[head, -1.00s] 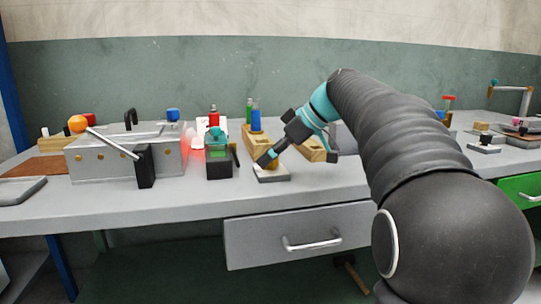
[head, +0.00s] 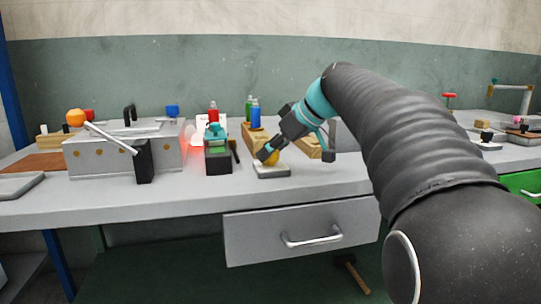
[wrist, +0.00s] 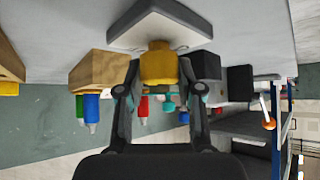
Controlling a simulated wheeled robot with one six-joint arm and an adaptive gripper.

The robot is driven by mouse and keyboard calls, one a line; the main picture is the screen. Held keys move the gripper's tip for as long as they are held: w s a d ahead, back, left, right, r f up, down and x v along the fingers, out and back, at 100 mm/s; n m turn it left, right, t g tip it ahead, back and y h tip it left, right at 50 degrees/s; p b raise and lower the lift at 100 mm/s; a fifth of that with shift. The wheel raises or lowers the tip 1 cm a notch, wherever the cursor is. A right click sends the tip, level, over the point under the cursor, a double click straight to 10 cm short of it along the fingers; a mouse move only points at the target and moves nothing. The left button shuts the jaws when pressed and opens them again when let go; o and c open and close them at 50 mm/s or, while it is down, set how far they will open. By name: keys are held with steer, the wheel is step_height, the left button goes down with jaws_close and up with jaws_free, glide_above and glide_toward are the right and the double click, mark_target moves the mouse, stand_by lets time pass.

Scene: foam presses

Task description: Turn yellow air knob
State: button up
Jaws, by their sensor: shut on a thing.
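The yellow knob (head: 271,158) stands on a small pale grey plate (head: 272,172) near the front of the bench. My gripper (head: 265,154) reaches down to it from the upper right, its dark fingertips at the knob. In the wrist view my gripper (wrist: 158,75) has one finger on each side of the yellow knob (wrist: 158,62) and is shut on it. The plate (wrist: 160,25) shows behind the knob there. The fingers hide part of the knob in the head view.
A black device with a green top (head: 217,158) stands just left. Behind are wooden blocks (head: 250,137) and a blue bottle (head: 255,117). A grey metal box (head: 85,157) with a lever stands further left. The bench front is clear.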

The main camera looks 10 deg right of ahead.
steer(key=m+h, duration=0.1)
steer(key=m+t+h, duration=0.1)
steer(key=m, duration=0.1)
steer(key=shift+a+m+t+b, duration=0.15)
steer(key=shift+m+t+b, duration=0.15)
steer(key=shift+b, duration=0.05)
steer(key=m+h+p, duration=0.1)
steer(key=m+h, duration=0.2)
steer(key=m, duration=0.1)
steer(key=shift+r+t+h, duration=0.1)
steer(key=shift+t+h, duration=0.3)
steer(key=m+h, duration=0.3)
steer(key=m, duration=0.1)
steer(key=shift+m+g+h, duration=0.7)
steer(key=shift+m+h, duration=0.4)
steer(key=shift+m, duration=0.9)
steer(key=o, duration=1.2)
